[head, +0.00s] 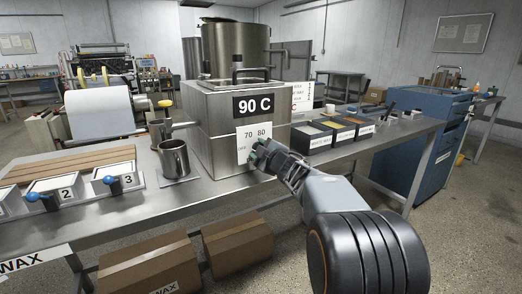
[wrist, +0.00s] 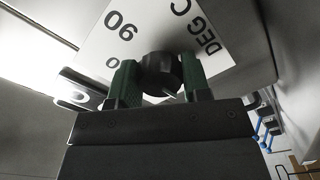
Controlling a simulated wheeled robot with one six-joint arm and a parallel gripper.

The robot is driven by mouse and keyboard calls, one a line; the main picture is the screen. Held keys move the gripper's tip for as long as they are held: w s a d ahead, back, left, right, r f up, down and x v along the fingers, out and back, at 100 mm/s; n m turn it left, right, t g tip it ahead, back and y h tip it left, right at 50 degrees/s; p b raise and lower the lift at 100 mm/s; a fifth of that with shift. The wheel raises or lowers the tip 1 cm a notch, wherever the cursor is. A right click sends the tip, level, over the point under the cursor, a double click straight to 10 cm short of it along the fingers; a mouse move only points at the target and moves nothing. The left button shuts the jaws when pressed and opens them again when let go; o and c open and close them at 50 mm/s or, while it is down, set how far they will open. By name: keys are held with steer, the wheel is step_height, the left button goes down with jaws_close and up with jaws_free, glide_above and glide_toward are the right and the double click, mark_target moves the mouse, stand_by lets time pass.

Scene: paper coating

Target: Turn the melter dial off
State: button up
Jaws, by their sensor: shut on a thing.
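The plate (wrist: 130,48) shows there tilted, with "90", "DEG C" and a 0 readable. I cannot tell which mark the dial points to.
A steel cup (head: 174,160) and a yellow-topped valve stand left of the melter. Dark trays (head: 312,138) lie to its right on the steel bench (head: 225,190). Cardboard boxes (head: 150,267) sit below. A blue cabinet (head: 425,140) stands at right.

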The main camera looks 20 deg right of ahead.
steer(key=o, duration=0.9)
steer(key=shift+s+d+p, duration=0.25)
steer(key=shift+s+p, duration=0.15)
steer(key=shift+s, duration=1.9)
steer(key=shift+s+d+p, duration=0.3)
steer(key=shift+s+p, duration=0.05)
steer(key=shift+s, duration=1.95)
steer(key=shift+s+d+p, duration=0.25)
steer(key=shift+s+p, duration=0.15)
steer(key=shift+s, duration=1.9)
step_height(320, 180, up, 8)
steer(key=s+a+f+m+g+h+p, duration=0.15)
steer(key=m+g+h+p, duration=0.25)
steer(key=m+h+p, duration=0.55)
steer(key=s+a+m+g+y+p, duration=0.1)
steer(key=s+a+g+y+p, duration=0.1)
steer(key=s+a+g+p, duration=0.1)
steer(key=s+a+r+m+g+y+p, duration=0.1)
steer(key=s+a+g+y+p, duration=0.2)
steer(key=s+a+p, duration=0.2)
steer(key=s+a+m+g+y+p, duration=0.1)
steer(key=s+a+g+y+p, duration=0.1)
steer(key=s+a+g+p, duration=0.2)
steer(key=shift+s+r+p, duration=0.2)
steer(key=shift+s+p, duration=0.4)
steer(key=shift+p, duration=0.25)
steer(key=shift+s+r+p, duration=0.15)
steer(key=shift+s+p, duration=0.45)
steer(key=shift+p, duration=0.25)
